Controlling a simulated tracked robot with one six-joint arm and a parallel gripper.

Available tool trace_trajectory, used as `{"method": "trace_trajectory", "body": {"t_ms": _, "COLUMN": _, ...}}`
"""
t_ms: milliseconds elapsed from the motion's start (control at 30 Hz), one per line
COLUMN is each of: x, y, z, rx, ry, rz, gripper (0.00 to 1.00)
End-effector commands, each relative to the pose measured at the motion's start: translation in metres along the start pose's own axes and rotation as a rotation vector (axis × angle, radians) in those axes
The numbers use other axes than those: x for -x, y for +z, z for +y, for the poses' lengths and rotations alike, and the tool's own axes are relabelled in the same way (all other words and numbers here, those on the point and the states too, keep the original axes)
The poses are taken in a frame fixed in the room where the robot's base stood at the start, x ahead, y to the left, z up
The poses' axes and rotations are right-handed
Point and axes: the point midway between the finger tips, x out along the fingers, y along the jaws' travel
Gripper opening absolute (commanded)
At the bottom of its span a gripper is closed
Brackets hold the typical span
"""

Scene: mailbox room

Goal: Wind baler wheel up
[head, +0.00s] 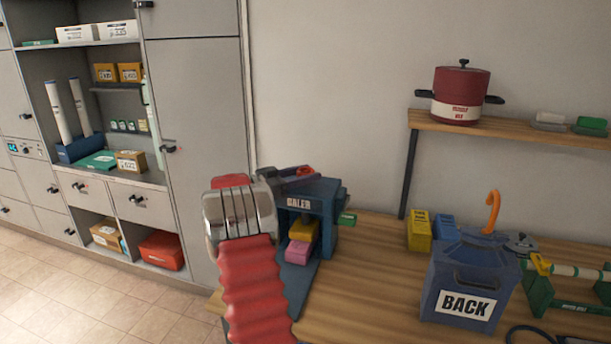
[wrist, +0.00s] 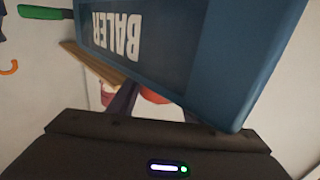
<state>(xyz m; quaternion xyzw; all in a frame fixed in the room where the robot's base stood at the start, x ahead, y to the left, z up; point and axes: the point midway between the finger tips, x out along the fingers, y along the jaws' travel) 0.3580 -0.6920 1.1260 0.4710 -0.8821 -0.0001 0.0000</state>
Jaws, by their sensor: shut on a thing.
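The blue baler (head: 325,205), marked BALER, stands on the wooden table beside the wall. A yellow block (head: 303,229) and a pink block (head: 299,250) show in its front opening. A small part of the red wheel (head: 305,170) shows at the baler's top. My gripper (head: 297,174) is at the baler's top, shut on the wheel; my arm hides part of the baler's left side. In the wrist view the baler's lettered face (wrist: 150,45) is upside down, and a red-orange part of the wheel (wrist: 155,96) shows at the fingers. Most of the grip is hidden.
A green handle (head: 347,219) sticks out at the baler's right. A blue BACK bin (head: 471,275), a yellow box (head: 419,231) and a green stand (head: 545,297) are on the table further right. A shelf (head: 520,130) holds a red pot (head: 461,92). Cabinets line the left.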

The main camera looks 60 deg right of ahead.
Motion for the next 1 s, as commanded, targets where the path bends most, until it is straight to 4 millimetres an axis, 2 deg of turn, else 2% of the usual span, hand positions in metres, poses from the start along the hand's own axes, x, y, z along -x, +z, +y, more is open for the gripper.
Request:
{"method": "trace_trajectory", "body": {"t_ms": 467, "x": -0.0003, "y": -0.0001, "z": 0.0009, "rx": 0.002, "ry": -0.113, "rz": -0.001, "gripper": 0.22}}
{"method": "trace_trajectory", "body": {"t_ms": 1000, "x": -0.0011, "y": 0.0001, "z": 0.0014, "rx": 0.002, "ry": -0.432, "rz": -0.001, "gripper": 0.22}}
